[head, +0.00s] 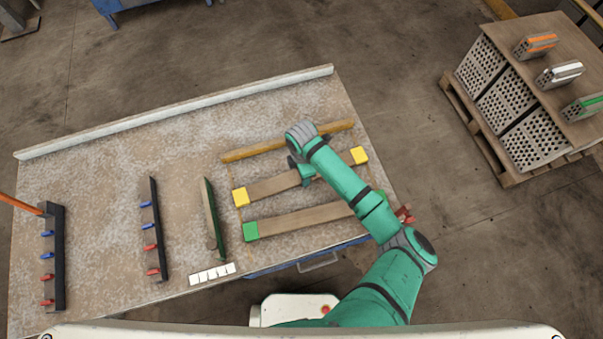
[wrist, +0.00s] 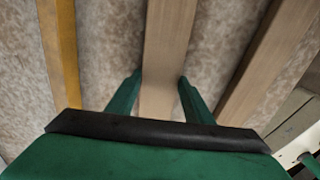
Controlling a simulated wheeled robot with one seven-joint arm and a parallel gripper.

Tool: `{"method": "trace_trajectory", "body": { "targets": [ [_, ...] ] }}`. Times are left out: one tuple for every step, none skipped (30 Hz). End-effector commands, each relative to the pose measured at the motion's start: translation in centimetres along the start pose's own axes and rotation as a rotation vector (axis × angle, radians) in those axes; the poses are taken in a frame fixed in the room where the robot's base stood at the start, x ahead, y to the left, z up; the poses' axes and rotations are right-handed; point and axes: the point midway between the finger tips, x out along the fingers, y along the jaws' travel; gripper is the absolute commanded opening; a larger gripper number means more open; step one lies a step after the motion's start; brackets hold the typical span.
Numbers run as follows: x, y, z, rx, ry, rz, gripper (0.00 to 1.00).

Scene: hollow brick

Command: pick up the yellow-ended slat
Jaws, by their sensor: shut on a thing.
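The yellow-ended slat (head: 272,187) is a brown wooden bar with a yellow block at each end, on the table between a green-ended slat (head: 305,217) and a plain yellowish bar (head: 250,152). My gripper (head: 303,172) is at its middle, shut on it. In the wrist view my gripper's green fingers (wrist: 158,95) stand on either side of the slat (wrist: 168,50), with its yellow ends out of view. I cannot tell whether the slat is clear of the table.
The table (head: 110,190) has a raised pale ledge (head: 180,112) along its back. Dark racks with red and blue clips (head: 154,230) and an upright green-edged board (head: 213,218) stand to the left. A pallet of perforated bricks (head: 520,110) is at the far right.

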Motion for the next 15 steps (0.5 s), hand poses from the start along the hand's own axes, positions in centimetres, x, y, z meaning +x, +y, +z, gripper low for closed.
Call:
{"method": "trace_trajectory", "body": {
  "targets": [
    [-0.2,0.0,0.0,0.000,0.000,0.001,0.14],
    [-0.3,0.1,0.0,0.000,-0.001,0.001,0.14],
    [-0.5,0.1,0.0,0.000,-0.001,0.002,0.14],
    [-0.7,0.1,0.0,-0.001,-0.001,0.002,0.14],
    [-1.0,0.1,0.0,-0.001,-0.001,0.003,0.14],
    [-1.4,0.1,0.1,-0.002,-0.002,0.004,0.14],
    [-1.7,0.1,0.1,-0.003,-0.002,0.004,0.14],
    [-2.1,0.1,0.1,-0.003,-0.003,0.003,0.14],
    [-2.7,0.1,0.1,-0.003,-0.002,0.003,0.14],
    [-3.2,0.1,0.0,-0.004,-0.002,0.004,0.14],
    [-3.7,-0.3,0.0,-0.002,-0.001,0.004,0.14],
    [-4.4,-0.9,-0.1,-0.002,-0.002,0.005,0.14],
    [-5.0,-1.4,-0.2,-0.002,-0.001,0.005,0.14],
    [-5.6,-2.0,-0.2,-0.001,-0.001,0.005,0.14],
    [-6.5,-2.8,-0.4,-0.002,-0.001,0.005,0.14]
  ]
}}
